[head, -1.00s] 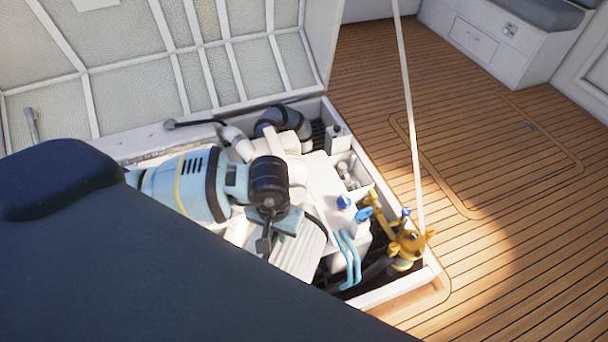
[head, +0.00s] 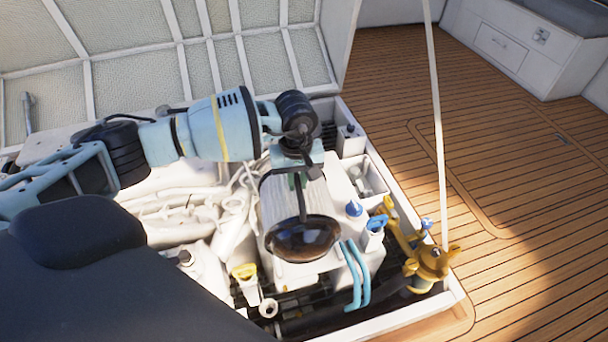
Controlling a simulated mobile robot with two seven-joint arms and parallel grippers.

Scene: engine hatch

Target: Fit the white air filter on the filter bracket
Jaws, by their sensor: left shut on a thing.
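The white air filter (head: 278,206) appears as a pale, ribbed cylinder with a dark, glossy round end (head: 302,240) facing me, in the middle of the head view over the engine. My left gripper (head: 300,185) reaches down from the pale-blue wrist above and is shut on the filter, with a dark finger along its near side. I cannot make out the filter bracket; the filter and gripper may hide it. I cannot tell whether the filter touches the engine parts beneath it. My right gripper is not in view.
White engine parts (head: 180,215) fill the hatch to the left. The raised hatch lid (head: 150,60) stands behind. Wooden deck (head: 530,220) is clear at right.

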